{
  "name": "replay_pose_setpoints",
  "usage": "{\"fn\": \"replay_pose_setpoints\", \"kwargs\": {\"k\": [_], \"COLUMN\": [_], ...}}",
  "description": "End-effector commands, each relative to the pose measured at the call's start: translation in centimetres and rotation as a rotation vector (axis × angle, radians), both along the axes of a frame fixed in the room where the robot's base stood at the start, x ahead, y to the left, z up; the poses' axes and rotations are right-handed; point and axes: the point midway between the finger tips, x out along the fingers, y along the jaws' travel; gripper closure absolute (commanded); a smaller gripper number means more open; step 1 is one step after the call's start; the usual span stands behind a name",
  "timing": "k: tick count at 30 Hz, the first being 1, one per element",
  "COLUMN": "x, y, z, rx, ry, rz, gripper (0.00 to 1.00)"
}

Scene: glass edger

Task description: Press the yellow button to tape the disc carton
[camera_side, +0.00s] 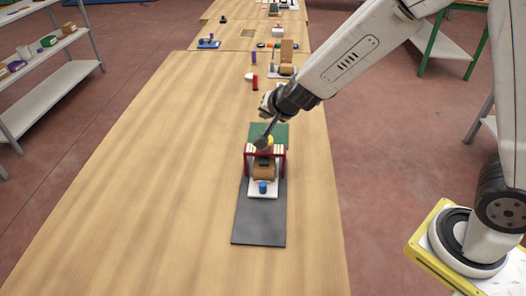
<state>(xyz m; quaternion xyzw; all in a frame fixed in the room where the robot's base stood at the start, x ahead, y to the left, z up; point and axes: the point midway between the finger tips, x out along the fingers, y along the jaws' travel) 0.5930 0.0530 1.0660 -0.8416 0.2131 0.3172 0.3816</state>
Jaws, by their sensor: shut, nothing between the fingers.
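The taping station stands on the wooden table, with a red frame (248,160) over a white base (256,192). A brown carton (263,172) sits under and in front of the frame. The yellow button (269,140) shows partly, at the top of the station by my fingertips. My gripper (262,142) is shut and empty, pointing down at the top of the station beside the yellow button. I cannot tell whether it touches the button. A blue knob-like piece (262,187) stands on the front of the white base.
A dark grey mat (259,226) extends in front of the station, and a green panel (282,132) lies behind it. Red (255,83) and purple (253,58) cylinders stand farther back. The table's left side (150,170) is clear.

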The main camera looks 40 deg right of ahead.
Motion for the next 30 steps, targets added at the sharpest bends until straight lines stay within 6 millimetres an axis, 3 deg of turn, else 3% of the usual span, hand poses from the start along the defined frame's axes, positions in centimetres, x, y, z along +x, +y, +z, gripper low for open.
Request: {"fn": "replay_pose_setpoints", "kwargs": {"k": [16,30], "x": [0.0,0.0], "y": [0.0,0.0], "z": [-4.2,-4.9], "rx": [-0.001,0.001], "ry": [0.002,0.001], "rz": [0.000,0.001], "gripper": [1.00,1.00]}}
